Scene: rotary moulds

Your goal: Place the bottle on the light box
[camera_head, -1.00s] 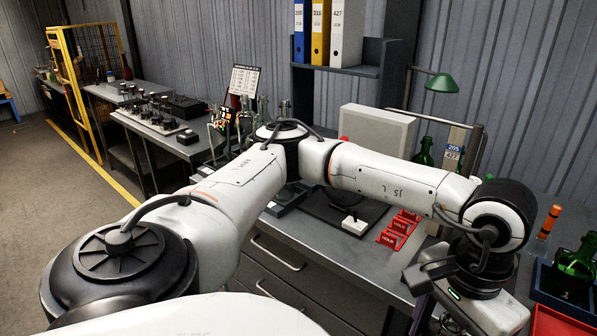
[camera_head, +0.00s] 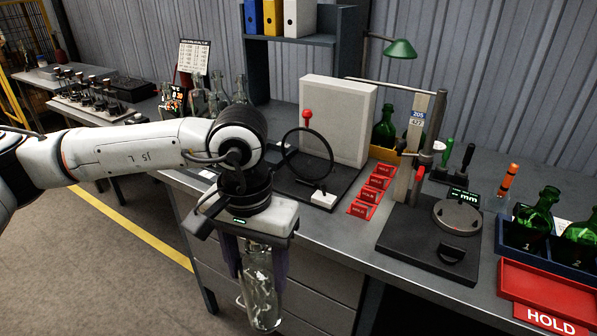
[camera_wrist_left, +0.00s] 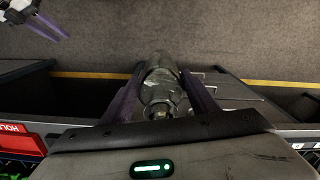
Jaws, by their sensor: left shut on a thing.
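The clear glass bottle (camera_head: 262,302) hangs upright below my left gripper (camera_head: 261,272), in front of the bench's drawers. The gripper's purple fingers are shut on it from both sides. In the left wrist view the bottle (camera_wrist_left: 162,85) shows between the two fingers (camera_wrist_left: 165,95). The light box (camera_head: 338,118), a pale upright panel, stands at the back of the bench on a black base, with a black ring on a stand before it. The bottle is apart from it, lower and nearer. My right gripper (camera_wrist_left: 40,18) shows partly at the top left of the left wrist view; its opening is unclear.
Red HOLD markers (camera_head: 371,190) and a gauge stand (camera_head: 437,235) stand right of the light box. A blue crate (camera_head: 513,236) with green bottles and a red HOLD tray (camera_head: 548,297) are at the right. Green bottles (camera_head: 384,128) stand behind. Floor is clear at left.

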